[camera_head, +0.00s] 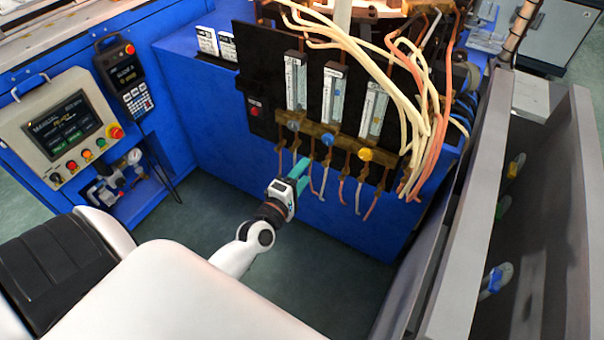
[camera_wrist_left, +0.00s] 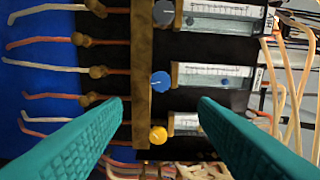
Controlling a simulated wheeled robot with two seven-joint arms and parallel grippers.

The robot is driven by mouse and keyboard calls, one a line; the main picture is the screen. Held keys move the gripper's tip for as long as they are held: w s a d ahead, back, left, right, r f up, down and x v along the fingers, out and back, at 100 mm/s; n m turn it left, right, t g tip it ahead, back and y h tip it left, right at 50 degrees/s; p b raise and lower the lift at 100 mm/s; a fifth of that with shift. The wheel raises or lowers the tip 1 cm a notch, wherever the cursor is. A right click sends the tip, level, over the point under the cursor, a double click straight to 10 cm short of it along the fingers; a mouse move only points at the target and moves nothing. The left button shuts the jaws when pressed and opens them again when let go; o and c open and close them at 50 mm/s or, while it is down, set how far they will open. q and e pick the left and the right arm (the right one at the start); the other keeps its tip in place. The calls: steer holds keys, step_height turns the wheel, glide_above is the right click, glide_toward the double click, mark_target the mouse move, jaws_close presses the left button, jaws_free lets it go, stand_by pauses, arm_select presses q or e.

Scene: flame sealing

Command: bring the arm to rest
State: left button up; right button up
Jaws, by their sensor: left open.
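My left gripper (camera_head: 301,174) is open, with teal fingers, in front of the lower part of the flowmeter panel (camera_head: 262,75). Its fingers also show in the left wrist view (camera_wrist_left: 162,100), spread apart with nothing held between them. Beyond the fingertips, in the wrist view, are a yellow knob (camera_wrist_left: 158,136), a blue knob (camera_wrist_left: 161,81) and a grey knob (camera_wrist_left: 163,13) beside a brass bar (camera_wrist_left: 143,65). The knobs look apart from the fingers. In the head view the yellow knob (camera_head: 365,154) is right of the gripper. My right gripper is not in view.
Several hoses (camera_head: 425,120) hang at the panel's right. A control box with a screen (camera_head: 62,127) and a black handheld pendant (camera_head: 125,80) are at left. Grey upright panels (camera_head: 480,200) stand at right. Open floor (camera_head: 345,265) lies below the gripper.

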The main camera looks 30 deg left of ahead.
arm_select(q)
steer(key=s+d+f+m+g+h+p, duration=0.15)
steer(key=s+f+m+g, duration=0.35)
steer(key=f, duration=0.7)
steer(key=s+d+f+m+g+p, duration=0.25)
steer(key=s+f+m, duration=0.3)
steer(key=f, duration=0.65)
steer(key=s+f+m+g, duration=0.3)
steer(key=s+f, duration=0.1)
steer(key=s, duration=0.6)
steer(key=s+d+f+m+g+p, duration=0.1)
steer(key=s+f+m+g, duration=0.2)
steer(key=s, duration=0.7)
steer(key=s+d+f+m+g+p, duration=0.1)
steer(key=s+f+m+g, duration=0.2)
steer(key=s, duration=0.7)
step_height(320, 180, down, 4)
steer(key=shift+s+d+f+m, duration=0.2)
steer(key=shift+s+f+m, duration=0.05)
steer(key=shift+m, duration=0.9)
steer(key=shift+g+y, duration=0.25)
